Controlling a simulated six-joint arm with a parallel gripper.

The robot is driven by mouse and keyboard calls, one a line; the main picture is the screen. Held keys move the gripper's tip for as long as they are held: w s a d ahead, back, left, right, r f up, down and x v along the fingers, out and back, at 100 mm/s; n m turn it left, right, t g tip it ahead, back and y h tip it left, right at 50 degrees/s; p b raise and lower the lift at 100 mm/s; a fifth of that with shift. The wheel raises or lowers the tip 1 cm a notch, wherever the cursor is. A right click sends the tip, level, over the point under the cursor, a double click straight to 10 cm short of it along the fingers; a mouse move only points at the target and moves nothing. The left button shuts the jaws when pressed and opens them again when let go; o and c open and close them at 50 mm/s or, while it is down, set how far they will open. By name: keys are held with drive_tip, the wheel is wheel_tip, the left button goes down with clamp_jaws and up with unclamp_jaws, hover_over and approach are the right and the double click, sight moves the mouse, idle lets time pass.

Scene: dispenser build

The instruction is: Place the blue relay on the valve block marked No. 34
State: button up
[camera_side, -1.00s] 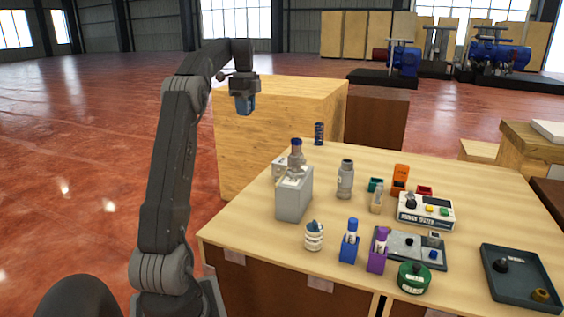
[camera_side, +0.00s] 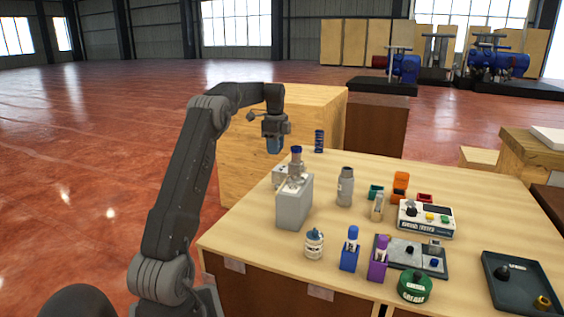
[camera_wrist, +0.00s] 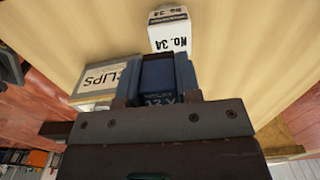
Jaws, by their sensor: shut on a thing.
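My gripper (camera_side: 275,128) is shut on the blue relay (camera_side: 275,146) and holds it in the air near the back left of the table. In the wrist view the relay (camera_wrist: 158,78) sits between the fingers, its lettering partly readable. A white block marked No. 34 (camera_wrist: 170,36) shows just beyond the relay in the wrist view, with the number on its facing side and a label on top. The relay is apart from it in the side view. I cannot tell for sure which block in the side view carries that number.
A grey block (camera_side: 293,205) with a metal, blue-capped fitting stands near the gripper. A box marked CLIPS (camera_wrist: 102,82) is left of the relay in the wrist view. A grey bottle (camera_side: 345,188), a tester (camera_side: 426,218) and a dark tray (camera_side: 522,283) stand farther right.

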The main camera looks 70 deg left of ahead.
sight(282, 168)
drive_tip(key=shift+w+d+f, duration=0.1)
drive_tip(key=shift+w+f, duration=0.2)
drive_tip(key=shift+w, duration=0.2)
drive_tip(key=shift+w+d+f, duration=0.1)
drive_tip(key=shift+w+f, duration=0.2)
drive_tip(key=shift+w, duration=0.2)
drive_tip(key=shift+w+f, duration=0.1)
drive_tip(key=shift+f, duration=1.95)
drive_tip(key=shift+f, duration=0.1)
drive_tip(key=o, duration=0.9)
